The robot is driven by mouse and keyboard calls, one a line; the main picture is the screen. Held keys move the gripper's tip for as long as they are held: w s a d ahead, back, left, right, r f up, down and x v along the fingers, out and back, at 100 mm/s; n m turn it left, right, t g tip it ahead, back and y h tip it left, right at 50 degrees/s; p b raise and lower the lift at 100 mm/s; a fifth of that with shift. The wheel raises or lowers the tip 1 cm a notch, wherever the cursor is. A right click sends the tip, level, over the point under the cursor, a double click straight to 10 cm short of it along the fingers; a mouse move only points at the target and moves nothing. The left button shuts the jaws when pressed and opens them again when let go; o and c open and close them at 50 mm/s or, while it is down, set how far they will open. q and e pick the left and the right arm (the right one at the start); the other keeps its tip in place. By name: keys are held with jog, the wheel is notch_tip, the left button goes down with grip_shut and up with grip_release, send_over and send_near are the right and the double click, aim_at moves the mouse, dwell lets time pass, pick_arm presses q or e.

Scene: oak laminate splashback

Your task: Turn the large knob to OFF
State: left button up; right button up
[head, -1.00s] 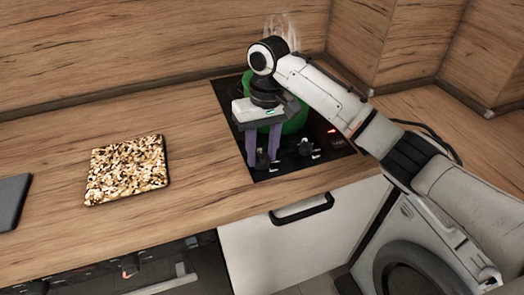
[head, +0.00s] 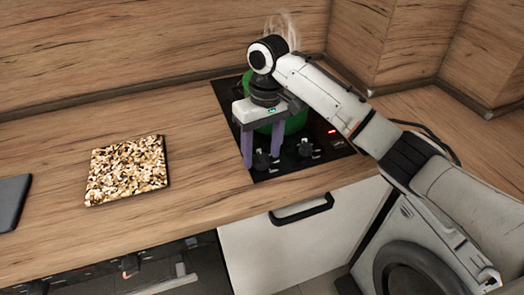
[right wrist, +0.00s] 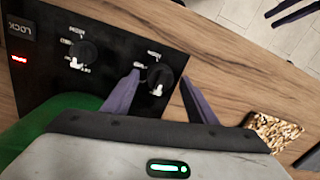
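Two black knobs are on the front of the black hob. The left one (head: 262,160) is below my right gripper; it also shows in the right wrist view (right wrist: 160,77). The other knob (head: 305,148) is to its right and shows in the right wrist view (right wrist: 83,54). I cannot tell surely which is larger. Each has a white pointer and printed marks too small to read. My right gripper (head: 263,158) is open, with its purple fingers on either side of the left knob, seemingly not gripping it.
A steaming green pot (head: 296,121) stands on the hob (head: 342,145) behind the knobs, partly hidden by my arm. A red light glows beside a LOCK label (right wrist: 20,30). A speckled board (head: 127,171) lies on the counter (head: 200,150), which is clear between board and hob.

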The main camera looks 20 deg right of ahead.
notch_tip(320, 180, up, 10)
jog(key=shift+d, duration=0.3)
dwell(0.4)
dwell(0.4)
